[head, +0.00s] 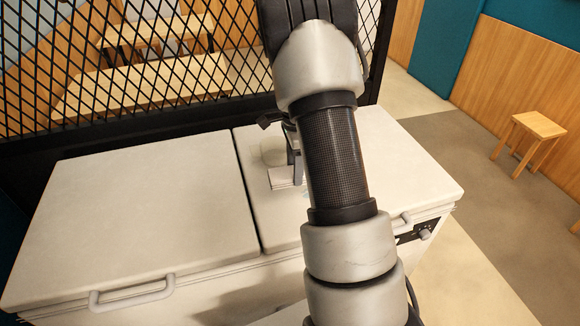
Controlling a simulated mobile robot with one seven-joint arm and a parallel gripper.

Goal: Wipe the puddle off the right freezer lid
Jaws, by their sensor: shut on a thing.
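The right freezer lid (410,165) is pale and flat, with my arm crossing over it. My gripper (292,168) is low over the left part of this lid, partly hidden behind my arm. It is shut on a pale, flat, cloth-like thing (283,178) at the lid's surface; whether it presses on the lid is hard to tell. A faint roundish patch (273,150) just behind and left of the gripper may be the puddle. A small bluish glint (305,194) shows beside my arm. Part of the lid is hidden by the arm.
The left freezer lid (140,215) is shut and bare, with a handle (132,293) at its front. A dark gap separates the lids. A black mesh screen (120,75) rises behind the freezer. A wooden stool (537,127) stands on the floor at the right.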

